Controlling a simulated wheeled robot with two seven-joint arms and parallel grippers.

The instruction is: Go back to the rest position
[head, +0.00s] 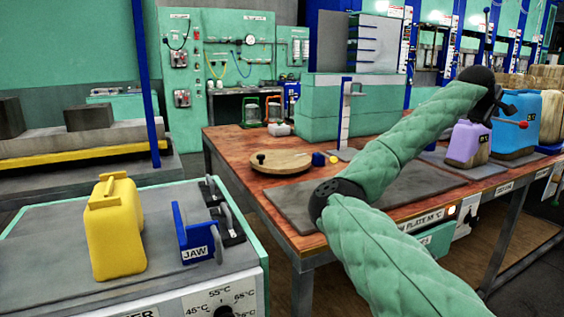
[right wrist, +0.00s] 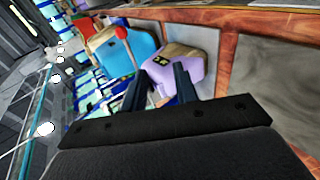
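My right arm reaches from the bottom right across the wooden table, and its gripper (head: 503,110) is near the purple and blue jugs at the table's right end. In the right wrist view the two dark fingers (right wrist: 160,84) stand apart, with no held object visible between them. The purple jug (head: 468,144) also shows beyond the fingers in the wrist view (right wrist: 182,70). The blue jug (head: 516,122) is behind it, and also shows in the wrist view (right wrist: 122,47). A red knob (head: 522,125) appears close to the gripper. My left gripper is not in view.
The wooden table (head: 232,140) carries a round wooden board (head: 281,162) and a blue post (head: 345,115). A yellow jug (head: 115,228) stands on the grey bench at left, beside a blue JAW bracket (head: 195,236). A floor gap separates bench and table.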

